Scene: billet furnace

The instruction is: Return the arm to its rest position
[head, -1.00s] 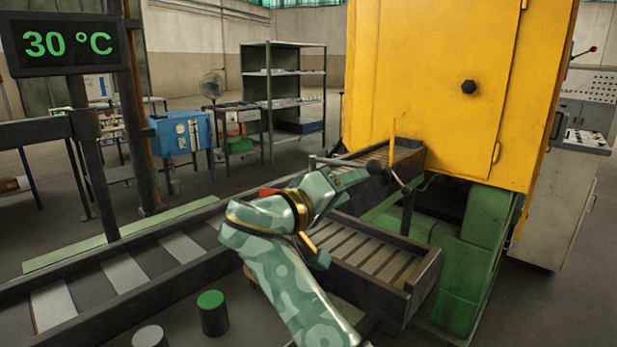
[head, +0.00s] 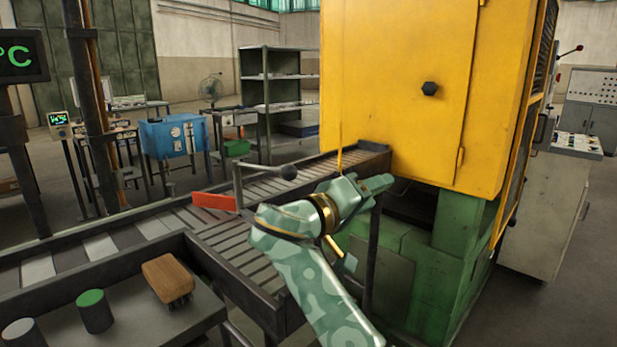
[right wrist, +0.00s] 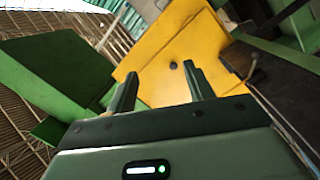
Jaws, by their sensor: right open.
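My right arm rises from the bottom middle of the head view. Its gripper (head: 388,183) points right, in front of the yellow furnace's lower edge. In the right wrist view the gripper (right wrist: 160,84) has two dark green fingers spread apart, with nothing between them. The yellow furnace (head: 400,75) stands behind it and also shows beyond the fingers in the wrist view (right wrist: 165,50). My left gripper is not in view.
A lever with a black knob (head: 288,172) and a red plate (head: 214,201) are left of my arm, by the roller conveyor (head: 95,247). A wooden brush (head: 167,277), a green-topped cylinder (head: 94,312) and a pale-topped one (head: 20,333) stand on a grey surface. Floor at right is open.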

